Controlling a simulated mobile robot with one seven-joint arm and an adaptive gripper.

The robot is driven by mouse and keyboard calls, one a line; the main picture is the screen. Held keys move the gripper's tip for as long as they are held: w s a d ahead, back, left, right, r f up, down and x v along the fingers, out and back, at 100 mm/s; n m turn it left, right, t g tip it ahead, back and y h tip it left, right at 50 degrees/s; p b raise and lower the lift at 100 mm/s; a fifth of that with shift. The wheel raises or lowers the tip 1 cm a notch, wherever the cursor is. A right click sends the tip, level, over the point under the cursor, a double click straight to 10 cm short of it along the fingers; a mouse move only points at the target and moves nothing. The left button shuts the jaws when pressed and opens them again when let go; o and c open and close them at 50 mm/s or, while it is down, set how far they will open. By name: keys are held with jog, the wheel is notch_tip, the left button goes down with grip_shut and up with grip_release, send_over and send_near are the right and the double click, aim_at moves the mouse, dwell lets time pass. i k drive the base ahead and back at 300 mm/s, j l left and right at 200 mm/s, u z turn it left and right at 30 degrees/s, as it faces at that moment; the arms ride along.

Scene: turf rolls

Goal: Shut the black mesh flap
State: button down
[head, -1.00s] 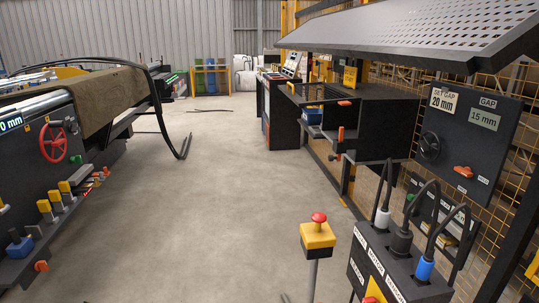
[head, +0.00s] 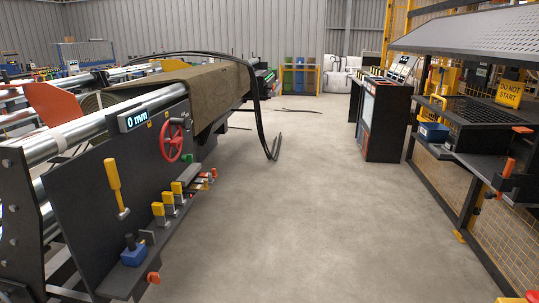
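A black mesh panel (head: 483,111) with a dark frame is at the right, on the shelf unit beside the yellow fence. An orange-red knob (head: 522,130) is at its right end. I cannot tell from here whether this panel is open or shut. A larger grey-black perforated panel (head: 470,38) slopes above the shelf unit, cut off by the right edge. My gripper is not in view.
A yellow sign (head: 509,94) reads DO NOT START. A blue item with a yellow handle (head: 433,131) sits by the mesh panel. The turf machine (head: 65,210) fills the left. The concrete floor (head: 300,190) between is clear. A dark cabinet (head: 384,118) stands behind.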

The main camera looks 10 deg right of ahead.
aim_at(527, 124)
jog(key=i+j, duration=0.2)
jog(key=i, duration=0.2)
jog(key=i+j+u, duration=0.1)
jog(key=i, duration=0.35)
jog(key=i+j, duration=0.2)
jog(key=i, duration=0.2)
jog(key=i+l+z, duration=0.1)
jog(key=i+z, duration=0.4)
jog(key=i+j+z, duration=0.2)
jog(key=i+z, duration=0.25)
jog(key=i, duration=0.2)
jog(key=i+l+z, duration=0.1)
jog(key=i+z, duration=0.35)
jog(key=i, duration=0.2)
jog(key=i+j+z, duration=0.15)
jog(key=i+z, duration=0.3)
jog(key=i, duration=0.2)
